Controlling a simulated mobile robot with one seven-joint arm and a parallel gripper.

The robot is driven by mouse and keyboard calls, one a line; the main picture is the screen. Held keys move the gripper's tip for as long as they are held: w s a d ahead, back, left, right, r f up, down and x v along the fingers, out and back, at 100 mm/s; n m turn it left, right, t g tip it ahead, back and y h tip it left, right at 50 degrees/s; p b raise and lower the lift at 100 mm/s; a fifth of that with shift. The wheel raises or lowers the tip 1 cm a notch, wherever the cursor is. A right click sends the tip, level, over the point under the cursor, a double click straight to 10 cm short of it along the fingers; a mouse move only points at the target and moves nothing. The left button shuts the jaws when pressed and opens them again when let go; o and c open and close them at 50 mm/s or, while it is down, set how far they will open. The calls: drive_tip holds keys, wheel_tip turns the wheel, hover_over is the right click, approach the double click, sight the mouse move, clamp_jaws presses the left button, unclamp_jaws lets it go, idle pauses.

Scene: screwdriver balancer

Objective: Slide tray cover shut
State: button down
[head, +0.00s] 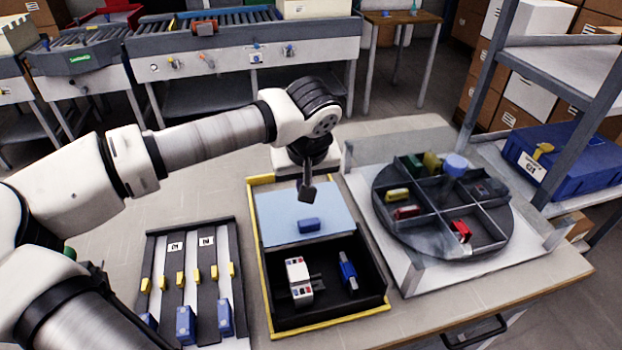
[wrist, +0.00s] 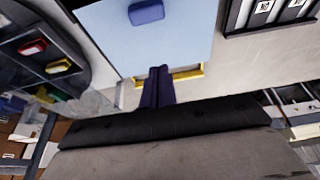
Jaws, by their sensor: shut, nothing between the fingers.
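The tray (head: 334,319) is black inside with a yellow rim. Its light blue cover (head: 281,209) lies over the far half, and the near half is open. A darker blue handle block (head: 309,226) stands on the cover near its front edge. My gripper (head: 307,196) is shut and empty, pointing down on the far side of the handle. In the wrist view the shut fingers (wrist: 160,72) overlap the cover's edge (wrist: 110,45) by the yellow rim, apart from the handle (wrist: 146,12). I cannot tell whether they touch the cover.
The tray's open half holds a white block (head: 299,281) and a blue part (head: 347,271). A round divided turntable (head: 440,240) stands to the right. A slotted rack (head: 190,250) with yellow and blue pieces stands to the left. A shelf (head: 575,75) rises at the right.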

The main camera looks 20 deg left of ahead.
sight(306, 211)
drive_tip(key=p+x, duration=0.1)
drive_tip(key=x, duration=0.4)
drive_tip(key=shift+w+f, duration=0.15)
drive_tip(key=shift+f, duration=0.2)
drive_tip(key=shift+d+f+p, duration=0.1)
drive_tip(key=shift+f+p, duration=0.15)
drive_tip(key=shift+p, duration=0.15)
drive_tip(key=s+d, duration=0.1)
drive_tip(key=s+p, duration=0.1)
drive_tip(key=s, duration=0.1)
drive_tip(key=shift+d, duration=0.35)
drive_tip(key=shift+s+d+f, duration=0.1)
